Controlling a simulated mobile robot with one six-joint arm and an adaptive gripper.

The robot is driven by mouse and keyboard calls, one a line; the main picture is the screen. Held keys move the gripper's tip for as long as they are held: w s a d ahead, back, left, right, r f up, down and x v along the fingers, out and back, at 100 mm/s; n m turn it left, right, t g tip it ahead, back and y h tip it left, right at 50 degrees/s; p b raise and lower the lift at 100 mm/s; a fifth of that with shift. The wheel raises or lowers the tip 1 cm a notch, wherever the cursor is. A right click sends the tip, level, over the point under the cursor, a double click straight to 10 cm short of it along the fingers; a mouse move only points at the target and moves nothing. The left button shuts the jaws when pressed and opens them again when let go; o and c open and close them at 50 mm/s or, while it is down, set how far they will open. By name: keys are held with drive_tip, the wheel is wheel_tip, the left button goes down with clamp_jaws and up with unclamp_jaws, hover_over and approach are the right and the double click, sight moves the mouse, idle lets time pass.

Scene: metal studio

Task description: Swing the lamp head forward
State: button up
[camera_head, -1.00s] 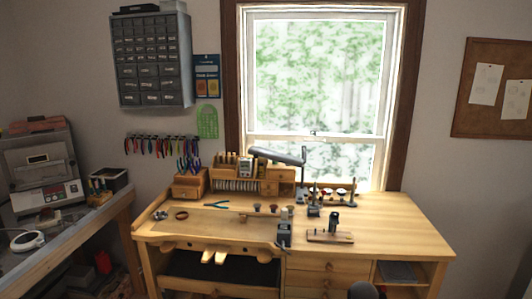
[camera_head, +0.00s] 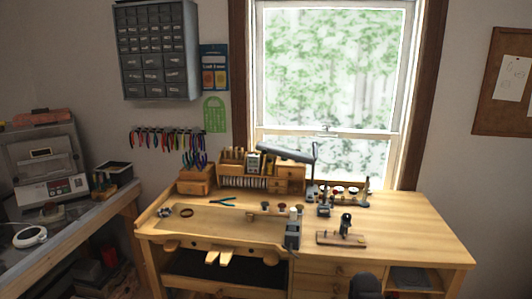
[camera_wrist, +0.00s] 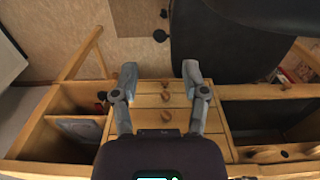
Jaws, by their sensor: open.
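The desk lamp has a long grey head (camera_head: 285,153) that lies nearly level, tilted slightly down to the right, at the back of the wooden workbench. Its thin upright stem (camera_head: 312,168) stands at the head's right end, in front of the window. The lamp is not seen in the wrist view. My gripper (camera_wrist: 160,73) is open and empty in the wrist view, with its two fingers apart in front of the bench drawers (camera_wrist: 166,100). The gripper is well away from the lamp.
The workbench (camera_head: 420,225) carries a bottle-topped grey tool (camera_head: 293,228), a small stand on a wooden base (camera_head: 344,232) and several small items near the lamp. A wooden organiser (camera_head: 262,168) stands left of it. The bench's right part is clear.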

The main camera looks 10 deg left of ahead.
drive_tip(key=shift+o, duration=0.2)
drive_tip(key=shift+w+r, duration=0.1)
drive_tip(key=shift+w, duration=0.25)
drive_tip(key=w+a+r+n+t+h+p, duration=0.25)
drive_tip(key=w+r+n, duration=0.25)
drive_tip(key=w, duration=0.4)
drive_tip(key=w+a+r+n+t+h+p, duration=0.1)
drive_tip(key=w+r+n+t+h+p, duration=0.25)
drive_tip(key=w, duration=0.55)
drive_tip(key=w+a+r+n+t+p, duration=0.1)
drive_tip(key=w+a+r+n+t, duration=0.15)
drive_tip(key=w+r+n, duration=0.5)
drive_tip(key=w+a+r+n+t+y+p, duration=0.2)
drive_tip(key=w+a+r+n, duration=0.3)
drive_tip(key=a, duration=0.4)
drive_tip(key=w+a+r+n+t+y+p, duration=0.1)
drive_tip(key=w+a+r+n+t, duration=0.3)
drive_tip(key=a+n, duration=0.4)
drive_tip(key=w+a+r+n+t+y+p, duration=0.2)
drive_tip(key=w+a+r+n+t+p, duration=0.1)
drive_tip(key=w+a+r+n, duration=0.3)
drive_tip(key=w+a, duration=0.2)
drive_tip(key=a, duration=0.2)
drive_tip(key=shift+w+r+n+y, duration=0.15)
drive_tip(key=shift+r+n+y, duration=0.15)
drive_tip(key=shift+r+n, duration=0.1)
drive_tip(key=shift+t, duration=0.25)
